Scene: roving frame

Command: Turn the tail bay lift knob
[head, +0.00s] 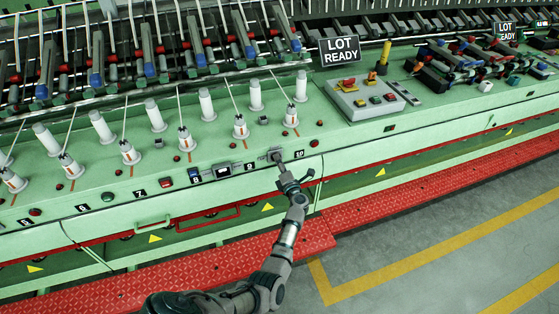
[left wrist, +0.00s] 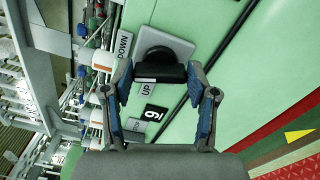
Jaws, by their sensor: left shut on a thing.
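The lift knob (left wrist: 158,72) is a black round knob with a raised grip bar, on a grey plate (left wrist: 178,48) set in the green machine front. A DOWN label (left wrist: 123,45) and an UP label (left wrist: 147,89) sit beside it in the left wrist view. My left gripper (left wrist: 160,82) is shut on the knob's bar, one blue-padded finger on each side. In the head view my left gripper (head: 279,161) reaches the panel between the 9 tag (head: 250,167) and the 10 tag (head: 299,154), and hides most of the knob. My right gripper is out of view.
White bobbins (head: 240,125) stand in rows above the panel. A grey control box (head: 362,98) and a LOT READY sign (head: 340,50) are at upper right. A red step (head: 420,190) runs below the machine. The grey floor (head: 440,245) at lower right is clear.

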